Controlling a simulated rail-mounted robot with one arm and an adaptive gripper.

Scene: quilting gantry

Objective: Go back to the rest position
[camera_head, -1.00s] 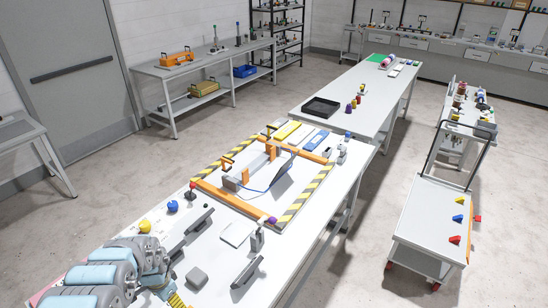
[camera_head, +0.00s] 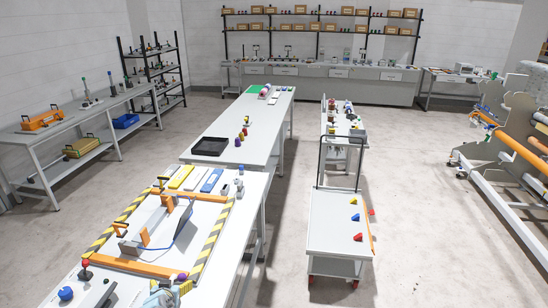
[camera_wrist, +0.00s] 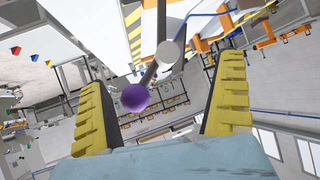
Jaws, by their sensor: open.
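My gripper (camera_wrist: 160,78) is open in the wrist view, its two yellow ridged fingers spread wide. A purple ball knob (camera_wrist: 135,97) on a grey lever shows between the fingers, and I see no contact with it. In the head view the knob (camera_head: 183,276) sits at the near right corner of the orange gantry frame (camera_head: 140,265). Part of my gripper (camera_head: 165,298) shows at the bottom edge there, close to the knob. Most of my arm is out of the head view.
The gantry frame lies on a white table (camera_head: 245,215) with yellow-black striped edging. A black tray (camera_head: 210,146) stands on the table behind. A white cart (camera_head: 330,232) with small coloured pieces is to the right. Clear floor (camera_head: 420,240) lies beyond it. Roll racks (camera_head: 515,150) stand far right.

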